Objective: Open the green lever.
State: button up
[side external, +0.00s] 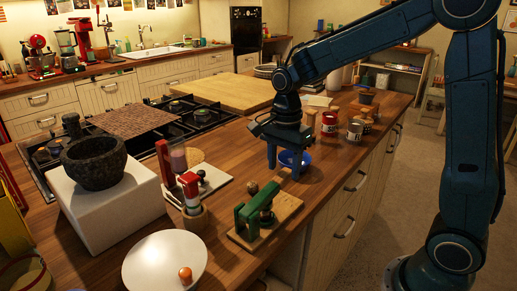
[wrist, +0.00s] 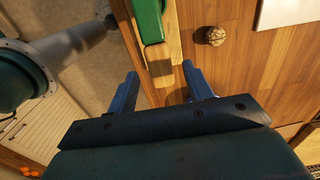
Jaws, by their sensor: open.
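The green lever (side external: 244,214) is mounted on a small wooden board (side external: 287,207) near the front edge of the island counter. My gripper (side external: 283,172) points down with its two fingers apart and empty. In the side view it hangs behind and to the right of the lever, apart from it. In the wrist view the lever (wrist: 148,20) shows at the top, with part of its board (wrist: 172,42) below it. My gripper's fingers (wrist: 160,75) lie below the lever there. The rest of the lever is cut off by the frame's top edge.
A walnut (wrist: 214,36) lies beside the board. A blue bowl (side external: 302,157) stands just behind my gripper. A red-and-white device (side external: 190,190) stands left of the lever. A white plate (side external: 150,262) with an orange ball (side external: 185,274) is in front. The counter's right edge is close by.

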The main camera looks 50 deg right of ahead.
jog(key=shift+f, duration=1.2)
grip_shut()
